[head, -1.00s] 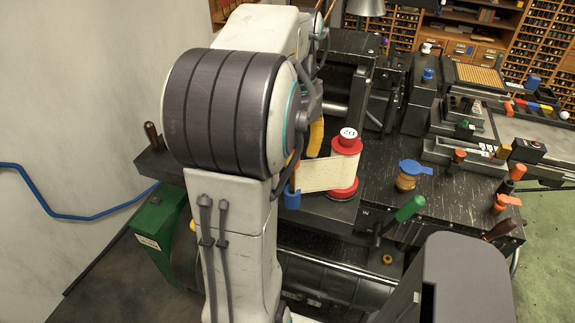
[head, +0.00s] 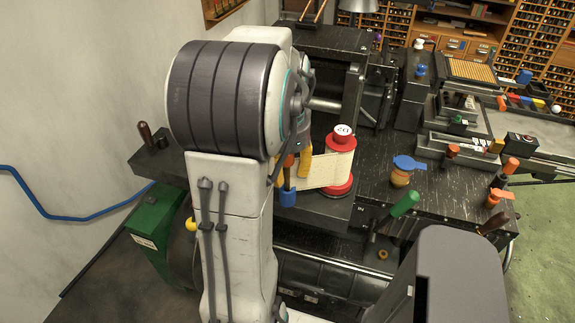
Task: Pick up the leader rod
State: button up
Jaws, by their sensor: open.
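A short upright rod with an orange upper part and a blue lower end (head: 288,190) stands at the free end of the paper ribbon (head: 325,171); I take it as the leader rod. The ribbon runs from it to the red spool (head: 340,146) on its right. My gripper (head: 294,160) is open, its yellow fingers pointing down by the rod's upper part. One finger shows just right of the rod. My arm hides much of the gripper, so I cannot tell whether the fingers touch the rod.
The dark machine bed carries a blue-topped jar (head: 402,172) and a green handle (head: 404,204) to the right of the spool. A dark lever (head: 145,132) stands left of my arm. Black machine blocks rise behind the spool.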

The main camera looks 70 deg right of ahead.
jog(key=shift+f, duration=0.1)
grip_shut()
dwell(0.4)
